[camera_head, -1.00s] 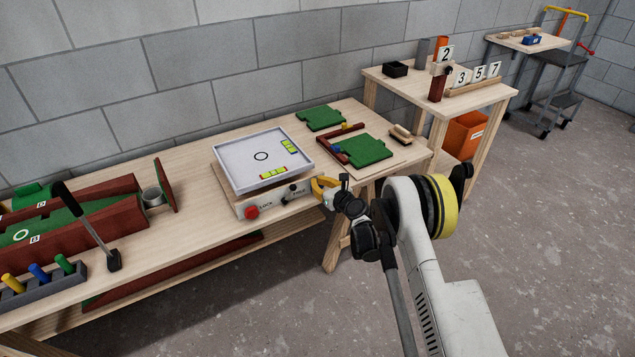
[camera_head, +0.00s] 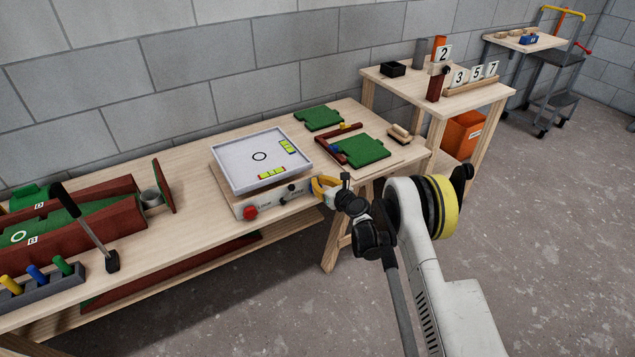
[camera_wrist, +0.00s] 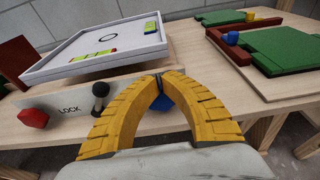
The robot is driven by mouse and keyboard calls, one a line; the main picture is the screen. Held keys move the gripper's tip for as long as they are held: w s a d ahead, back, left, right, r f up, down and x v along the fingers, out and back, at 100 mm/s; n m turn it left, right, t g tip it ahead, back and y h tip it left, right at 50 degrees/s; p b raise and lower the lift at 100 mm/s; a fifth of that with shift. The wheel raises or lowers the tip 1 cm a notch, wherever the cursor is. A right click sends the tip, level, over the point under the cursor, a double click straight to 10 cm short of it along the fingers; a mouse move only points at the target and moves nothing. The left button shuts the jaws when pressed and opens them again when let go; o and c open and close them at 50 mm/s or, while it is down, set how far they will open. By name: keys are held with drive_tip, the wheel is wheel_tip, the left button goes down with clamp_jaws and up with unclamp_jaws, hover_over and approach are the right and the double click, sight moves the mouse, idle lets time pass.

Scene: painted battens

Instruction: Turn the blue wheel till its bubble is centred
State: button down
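The blue wheel (camera_wrist: 164,102) shows only in part, in the arch between my yellow fingers at the box's right end. In the head view it is hidden behind my gripper. My gripper (camera_wrist: 160,79) has its fingertips together right at the wheel; whether they pinch any part of it I cannot tell. It also shows in the head view (camera_head: 318,185). The white tray (camera_head: 235,165) sits on the box and carries two yellow-green bubble vials, one along the front (camera_head: 271,173) and one at the right (camera_head: 287,146). Their bubbles are too small to read.
A red LOCK button (camera_wrist: 33,117) and a black knob (camera_wrist: 99,96) are on the box front, left of my fingers. Green boards (camera_head: 364,151) with a dark red rail lie to the right. A black-handled lever (camera_head: 88,232) stands at the left.

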drive_tip(key=shift+d+r, duration=0.1)
drive_tip(key=shift+r, duration=0.05)
drive_tip(key=shift+r, duration=0.2)
drive_tip(key=s+d, duration=0.2)
drive_tip(key=s, duration=0.1)
drive_tip(key=s+d, duration=0.1)
drive_tip(key=s, duration=0.1)
drive_tip(key=shift+d, duration=0.15)
idle(0.3)
drive_tip(key=shift+w+a+f, duration=0.1)
drive_tip(key=shift+w+a, duration=2)
drive_tip(key=shift+w, duration=0.15)
drive_tip(key=shift+f, duration=0.25)
drive_tip(key=shift+w+d, duration=0.15)
drive_tip(key=shift+d, duration=0.1)
